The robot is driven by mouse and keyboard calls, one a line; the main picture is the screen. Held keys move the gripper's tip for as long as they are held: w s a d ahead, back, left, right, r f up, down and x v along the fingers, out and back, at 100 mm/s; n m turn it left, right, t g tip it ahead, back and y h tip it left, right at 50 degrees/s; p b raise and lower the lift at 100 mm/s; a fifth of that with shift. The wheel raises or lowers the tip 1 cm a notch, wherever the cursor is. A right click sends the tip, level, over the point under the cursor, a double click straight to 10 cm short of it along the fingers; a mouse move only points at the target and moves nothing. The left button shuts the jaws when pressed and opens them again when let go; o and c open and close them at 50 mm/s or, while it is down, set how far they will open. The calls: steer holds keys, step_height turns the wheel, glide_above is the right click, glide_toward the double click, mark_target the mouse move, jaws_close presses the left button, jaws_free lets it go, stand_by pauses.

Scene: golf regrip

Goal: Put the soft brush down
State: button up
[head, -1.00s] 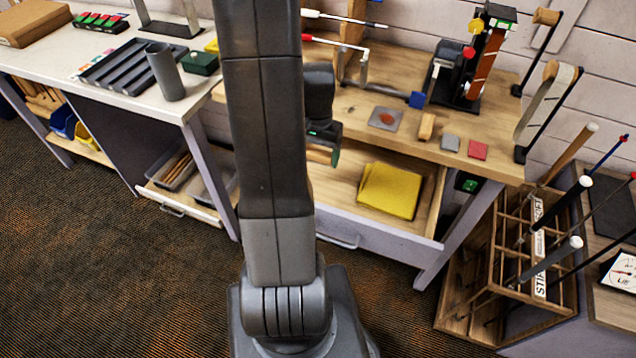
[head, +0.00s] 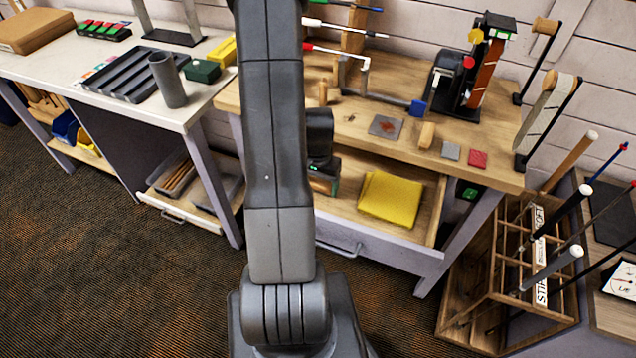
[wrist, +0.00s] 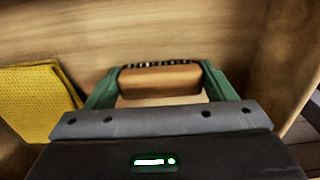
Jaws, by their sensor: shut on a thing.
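The soft brush (wrist: 160,79) has a tan wooden body with a row of dark bristles along its far edge. My gripper (wrist: 162,82) is shut on it, with a green finger at each end. In the wrist view the brush is over the pale wooden floor of the open drawer (wrist: 130,30). I cannot tell whether it touches the floor. In the head view my gripper (head: 325,184) is low at the left part of the drawer (head: 432,205), mostly hidden behind my arm.
A folded yellow cloth (head: 390,198) lies in the drawer, right of my gripper; it also shows in the wrist view (wrist: 38,98). The drawer's side wall (wrist: 285,65) is close on the right in the wrist view. The workbench top (head: 350,122) overhangs the drawer's back.

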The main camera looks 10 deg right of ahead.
mark_target(318, 183)
steer(key=shift+f, duration=0.2)
steer(key=o, duration=1.1)
steer(key=shift+r, duration=0.1)
step_height(318, 183, up, 12)
steer(key=shift+r+b, duration=0.15)
steer(key=shift+b, duration=0.15)
step_height(318, 183, down, 13)
steer(key=shift+r, duration=0.8)
